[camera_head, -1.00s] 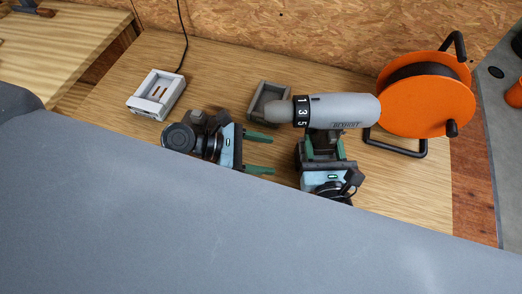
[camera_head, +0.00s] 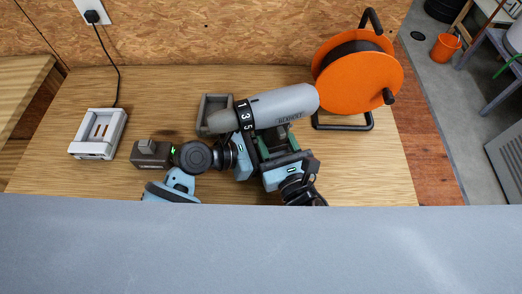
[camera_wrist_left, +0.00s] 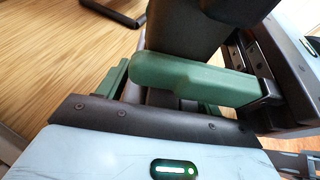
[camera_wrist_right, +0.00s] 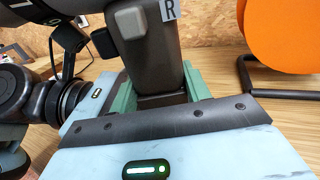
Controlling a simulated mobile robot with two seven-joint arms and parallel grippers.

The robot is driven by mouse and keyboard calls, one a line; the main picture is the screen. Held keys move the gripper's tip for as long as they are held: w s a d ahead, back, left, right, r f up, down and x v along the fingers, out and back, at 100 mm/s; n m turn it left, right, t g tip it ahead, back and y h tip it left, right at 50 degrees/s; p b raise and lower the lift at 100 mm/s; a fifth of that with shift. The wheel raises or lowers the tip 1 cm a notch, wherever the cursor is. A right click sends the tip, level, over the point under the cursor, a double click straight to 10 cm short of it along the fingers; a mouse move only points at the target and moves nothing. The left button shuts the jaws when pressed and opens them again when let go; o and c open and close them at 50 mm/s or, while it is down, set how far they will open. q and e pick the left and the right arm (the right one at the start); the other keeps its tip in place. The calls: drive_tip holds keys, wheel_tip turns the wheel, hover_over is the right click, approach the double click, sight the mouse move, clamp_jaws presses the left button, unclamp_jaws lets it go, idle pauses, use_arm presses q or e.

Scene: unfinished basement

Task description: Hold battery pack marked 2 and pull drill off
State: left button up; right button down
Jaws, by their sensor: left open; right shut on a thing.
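The grey drill (camera_head: 285,105) lies tilted in the head view, its collar marked 1 3 5. My right gripper (camera_head: 275,143) is shut on its dark handle. In the right wrist view the handle (camera_wrist_right: 150,60) stands between the green fingers and carries an R label. My left gripper (camera_head: 252,152) is open beside the handle and right gripper; its green finger (camera_wrist_left: 195,82) shows close to a dark part of the drill. A dark battery pack (camera_head: 152,153) with a grey top sits left of my left wrist. No 2 is readable, and the drill's lower end is hidden.
A white charger (camera_head: 98,134) stands at the left, wired to the wall socket (camera_head: 92,11). A grey open holder (camera_head: 213,104) is behind the drill's nose. An orange cable reel (camera_head: 350,82) stands close to the drill's rear. The bench (camera_head: 385,175) is clear at right.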

use_arm(q)
drive_tip(key=shift+d, duration=0.1)
drive_tip(key=shift+c, duration=0.4)
drive_tip(key=c, duration=1)
drive_tip(key=o, duration=0.6)
drive_tip(key=c, duration=0.4)
drive_tip(key=shift+o, duration=0.2)
drive_tip(key=shift+f, duration=0.1)
use_arm(e)
drive_tip(key=c, duration=1.3)
unclamp_jaws()
drive_tip(key=c, duration=0.7)
